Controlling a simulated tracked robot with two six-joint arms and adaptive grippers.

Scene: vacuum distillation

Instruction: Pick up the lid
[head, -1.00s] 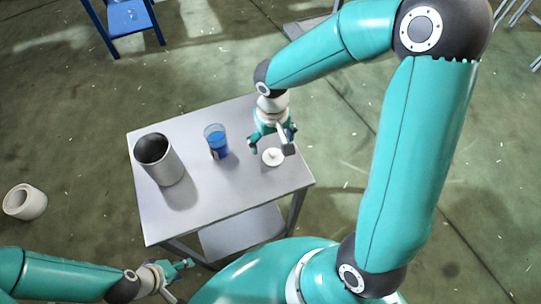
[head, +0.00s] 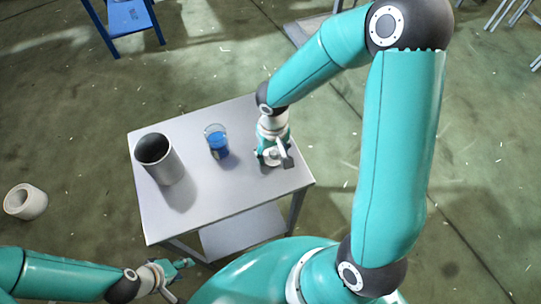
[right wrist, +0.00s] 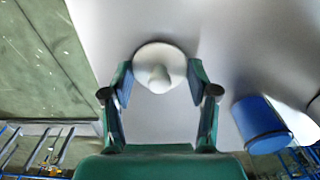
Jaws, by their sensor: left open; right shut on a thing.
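The white round lid (head: 273,158) with a small knob is at the right part of the grey table (head: 235,188), partly hidden by my right gripper. My right gripper (head: 272,157) points down at it. In the right wrist view the lid (right wrist: 160,68) lies between the two fingertips of my right gripper (right wrist: 159,82), which is shut on it. I cannot tell whether the lid touches the table. My left gripper (head: 180,276) is open and empty, low at the left, in front of the table's near edge.
A beaker of blue liquid (head: 217,143) stands left of the lid; it also shows in the right wrist view (right wrist: 258,120). A tall grey cylinder (head: 166,168) stands on the table's left. A pale hollow cylinder (head: 25,201) lies on the floor. The table's front middle is clear.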

